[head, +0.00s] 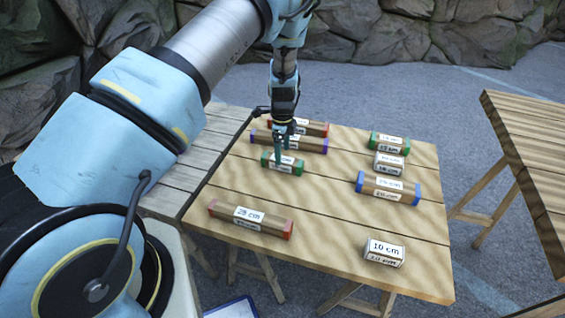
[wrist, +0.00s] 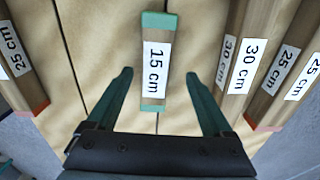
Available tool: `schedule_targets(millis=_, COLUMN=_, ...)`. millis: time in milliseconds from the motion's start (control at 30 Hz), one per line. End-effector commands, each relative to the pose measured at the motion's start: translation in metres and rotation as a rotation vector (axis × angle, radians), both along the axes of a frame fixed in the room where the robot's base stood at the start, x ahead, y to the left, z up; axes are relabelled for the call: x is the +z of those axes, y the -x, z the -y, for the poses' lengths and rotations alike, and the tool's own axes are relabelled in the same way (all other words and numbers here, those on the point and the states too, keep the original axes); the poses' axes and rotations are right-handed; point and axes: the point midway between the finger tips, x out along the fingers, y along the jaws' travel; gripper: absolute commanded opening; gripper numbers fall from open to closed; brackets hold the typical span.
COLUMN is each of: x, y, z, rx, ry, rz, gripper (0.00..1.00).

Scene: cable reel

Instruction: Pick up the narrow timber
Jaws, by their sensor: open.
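Several short timbers with white length labels lie on a wooden table; no label says narrow, and I cannot tell for sure which is the narrowest. My gripper (head: 284,153) is open, pointing down over a green-ended timber (head: 271,160). In the wrist view this timber (wrist: 157,92) reads 15 cm and lies lengthwise between my gripper's open fingers (wrist: 158,76), with a gap on each side. Contact is not visible. In the head view my fingers hide part of it. Another green-ended timber (head: 389,142) lies at the back right.
A purple-ended timber (head: 262,138) and a red-ended one (head: 315,128) lie close behind. Another red-ended timber (head: 270,223) lies in front. A blue-ended timber (head: 388,187) and two plain-ended ones (head: 389,163), (head: 385,252) lie right. The table (head: 320,210) is bare mid-front. A second table (head: 525,140) stands right.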

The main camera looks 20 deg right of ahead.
Motion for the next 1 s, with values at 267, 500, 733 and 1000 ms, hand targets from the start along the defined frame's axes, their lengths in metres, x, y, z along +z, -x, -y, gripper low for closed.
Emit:
schedule_targets(millis=267, x=-0.034, y=0.006, z=-0.003, rx=0.0, ry=-0.002, rz=-0.001, gripper=0.85)
schedule_targets(millis=500, x=-0.045, y=0.006, z=-0.003, rx=0.001, ry=0.0, rz=0.0, gripper=0.85)
schedule_targets(millis=733, x=-0.045, y=0.006, z=-0.003, rx=0.001, ry=0.0, rz=0.0, gripper=0.75)
schedule_targets(millis=1000, x=-0.044, y=0.006, z=-0.003, rx=0.001, ry=-0.001, rz=-0.001, gripper=0.45)
